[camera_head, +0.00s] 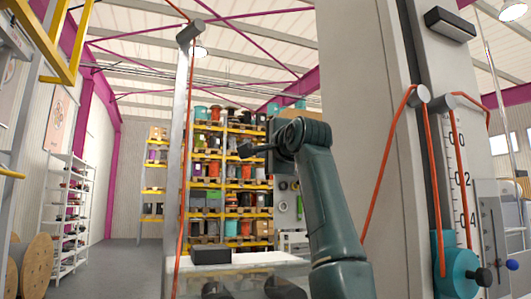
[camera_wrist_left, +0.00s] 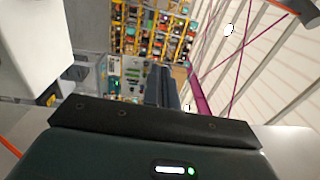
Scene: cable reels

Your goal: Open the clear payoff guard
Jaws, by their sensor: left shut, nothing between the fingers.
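What looks like the clear payoff guard (camera_head: 245,276) is a see-through cover at the bottom of the head view, with dark rounded shapes showing under it. A black block (camera_head: 210,254) sits at its pale upper edge. My left gripper (camera_head: 243,150) is raised well above the cover, pointing left, apart from it and empty. In the left wrist view its dark fingers (camera_wrist_left: 162,88) are together. The guard cannot be made out in the wrist view. My right gripper is not in view.
An orange cable (camera_head: 180,230) runs down beside a grey post on the left. More orange cable (camera_head: 388,150) hangs by the tall grey machine column (camera_head: 362,110) on the right, with a teal weight (camera_head: 455,270). Shelves of reels (camera_head: 232,170) stand far behind.

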